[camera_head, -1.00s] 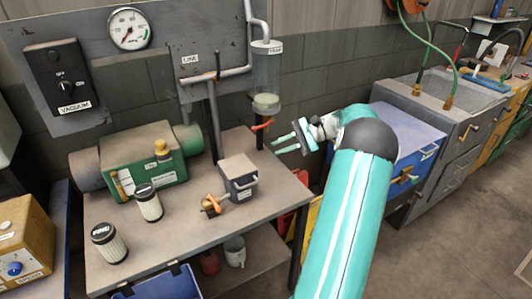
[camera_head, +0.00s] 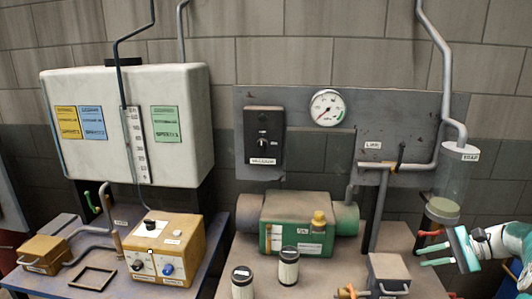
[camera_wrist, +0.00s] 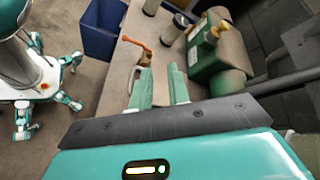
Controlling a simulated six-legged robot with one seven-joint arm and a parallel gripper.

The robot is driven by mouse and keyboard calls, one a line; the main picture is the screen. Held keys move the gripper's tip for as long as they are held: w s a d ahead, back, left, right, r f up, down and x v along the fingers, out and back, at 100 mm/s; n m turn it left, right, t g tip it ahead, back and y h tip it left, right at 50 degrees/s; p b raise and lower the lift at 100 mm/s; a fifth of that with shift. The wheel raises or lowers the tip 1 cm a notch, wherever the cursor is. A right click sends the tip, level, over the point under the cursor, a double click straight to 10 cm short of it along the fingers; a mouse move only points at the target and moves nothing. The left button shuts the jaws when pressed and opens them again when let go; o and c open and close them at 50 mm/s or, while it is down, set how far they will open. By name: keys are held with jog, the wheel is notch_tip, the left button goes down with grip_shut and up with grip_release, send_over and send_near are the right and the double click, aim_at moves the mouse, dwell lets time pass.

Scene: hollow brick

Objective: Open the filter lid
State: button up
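The likely filter housing is a small grey box (camera_head: 388,268) on the table at the lower right of the head view. It has a flat top, a pale loop handle and an orange lever (camera_head: 348,291) beside it. The top looks shut. My gripper (camera_head: 420,255) is at the right edge, open and empty, apart from the box and near the trap. In the wrist view, my fingers (camera_wrist: 163,75) are spread with nothing between them. The orange lever (camera_wrist: 136,42) shows beyond the left finger, with a pale loop handle (camera_wrist: 133,78) partly hidden by it.
Two filter cartridges (camera_head: 288,266) (camera_head: 242,282) stand on the table by a green pump (camera_head: 298,222). A blue bin (camera_wrist: 102,28) lies below the table edge in the wrist view.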

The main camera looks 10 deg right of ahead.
jog(key=s+a+r+n+g+h, duration=0.1)
jog(key=a+r+n+g+h, duration=0.15)
jog(key=a, duration=0.95)
jog(key=s+a+r+n+g+h, duration=0.1)
jog(key=a+r+n+g+h, duration=0.2)
jog(key=a, duration=0.9)
jog(key=s+a+n+t+h, duration=0.5)
jog(key=s+a+n, duration=0.3)
jog(key=s+a, duration=0.4)
jog(key=shift+s+a+r+h, duration=0.25)
jog(key=shift+s+h, duration=0.3)
jog(key=shift+s, duration=0.2)
jog(key=shift+s+a+f+n+t, duration=0.1)
jog(key=shift+s+f+n+t, duration=0.05)
jog(key=shift+n+t, duration=0.15)
jog(key=shift+c, duration=0.7)
jog(key=shift+s, duration=0.1)
grip_shut()
jog(key=shift+f, duration=0.15)
